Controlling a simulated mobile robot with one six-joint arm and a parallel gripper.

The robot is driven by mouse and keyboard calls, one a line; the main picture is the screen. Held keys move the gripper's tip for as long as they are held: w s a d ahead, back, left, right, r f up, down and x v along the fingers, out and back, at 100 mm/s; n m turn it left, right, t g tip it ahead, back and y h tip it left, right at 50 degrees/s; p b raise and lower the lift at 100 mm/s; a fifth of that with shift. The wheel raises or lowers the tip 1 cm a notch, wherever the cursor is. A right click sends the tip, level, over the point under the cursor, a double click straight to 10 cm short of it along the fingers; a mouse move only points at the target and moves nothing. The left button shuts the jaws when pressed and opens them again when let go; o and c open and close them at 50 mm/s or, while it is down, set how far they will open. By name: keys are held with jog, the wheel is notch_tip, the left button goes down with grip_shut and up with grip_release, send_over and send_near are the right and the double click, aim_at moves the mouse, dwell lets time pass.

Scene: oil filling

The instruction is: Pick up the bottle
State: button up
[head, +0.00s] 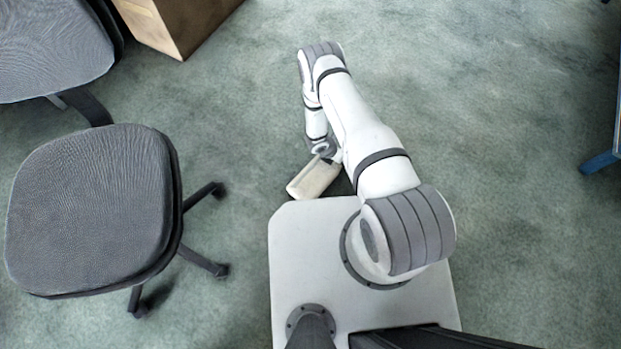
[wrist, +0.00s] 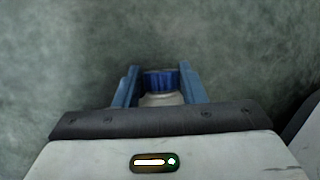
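The bottle (wrist: 161,99) has a pale body and a blue cap (wrist: 160,80). In the wrist view it sits between the two blue fingers of my gripper (wrist: 160,84), with the cap toward the fingertips. The fingers lie close along both sides of it, and my gripper looks shut on it. The lower part of the bottle is hidden behind the gripper's housing. In the head view the pale gripper housing shows just beyond the front edge of my base, low on the left side of my arm. The fingers and the bottle cannot be made out there.
A grey office chair (head: 92,210) stands at the left, its wheeled legs reaching toward my base. Another chair (head: 50,45) and a brown box (head: 175,22) are at the upper left. A blue-legged piece of furniture (head: 600,161) is at the right edge. The green carpet ahead is clear.

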grip_shut()
dwell(0.5)
